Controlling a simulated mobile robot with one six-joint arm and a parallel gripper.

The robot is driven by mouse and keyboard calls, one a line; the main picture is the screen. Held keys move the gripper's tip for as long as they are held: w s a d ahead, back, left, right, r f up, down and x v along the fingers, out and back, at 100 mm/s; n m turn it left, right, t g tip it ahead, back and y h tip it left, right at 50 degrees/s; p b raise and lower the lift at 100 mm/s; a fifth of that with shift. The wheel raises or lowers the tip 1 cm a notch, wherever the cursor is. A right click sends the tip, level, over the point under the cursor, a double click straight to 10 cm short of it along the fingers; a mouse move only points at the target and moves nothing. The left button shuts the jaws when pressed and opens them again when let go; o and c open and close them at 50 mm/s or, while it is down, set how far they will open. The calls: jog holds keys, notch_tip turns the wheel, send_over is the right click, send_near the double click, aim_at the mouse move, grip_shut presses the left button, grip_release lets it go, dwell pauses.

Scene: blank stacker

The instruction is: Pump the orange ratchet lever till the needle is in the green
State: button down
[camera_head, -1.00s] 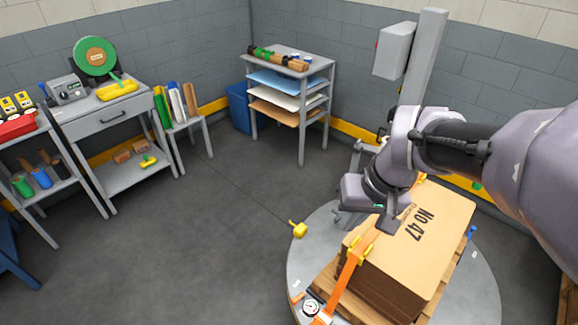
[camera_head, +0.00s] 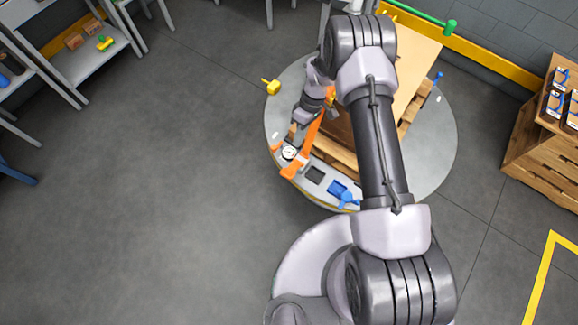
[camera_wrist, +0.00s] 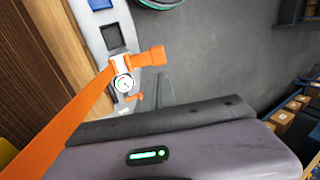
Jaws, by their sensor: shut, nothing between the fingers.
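The orange ratchet lever (camera_wrist: 148,58) sticks out beside a small round white gauge (camera_wrist: 124,84) in the wrist view. In the head view the gauge (camera_head: 289,153) sits at the turntable's near left edge, at the lower end of the orange strap (camera_head: 312,134). The needle is too small to read against the green. My gripper (camera_head: 293,134) is shut and empty, just above and behind the gauge in the head view. Its dark edge fills the lower wrist view. I see no contact with the lever.
The strapped box (camera_head: 414,65) stands on a wooden pallet on the grey turntable (camera_head: 437,150), partly behind my arm. A blue part (camera_head: 338,188) and a dark square recess (camera_head: 315,175) lie right of the gauge. A yellow piece (camera_head: 271,87) protrudes at the left. Floor to the left is clear.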

aim_at(285, 177)
jog(key=b+x, duration=0.4)
jog(key=x, duration=1)
jog(key=shift+d+b, duration=0.1)
jog(key=shift+b, duration=0.25)
jog(key=shift+s, duration=0.1)
jog(key=shift+s+a+f+t+h+p, duration=0.2)
jog(key=shift+s+a+t+h+p, duration=0.1)
jog(key=shift+t+h+p, duration=0.15)
jog(key=shift+s+a+f+t+h, duration=0.25)
jog(key=shift+f+t+h, duration=0.1)
jog(key=shift+f+t, duration=0.2)
jog(key=f+b, duration=0.2)
jog(key=s+b, duration=0.1)
jog(key=shift+a+f, duration=0.3)
jog(key=shift+f, duration=0.1)
jog(key=shift+s+f, duration=0.1)
jog(key=shift+s+f+b, duration=0.1)
jog(key=shift+s+b, duration=0.05)
jog(key=shift+b, duration=0.15)
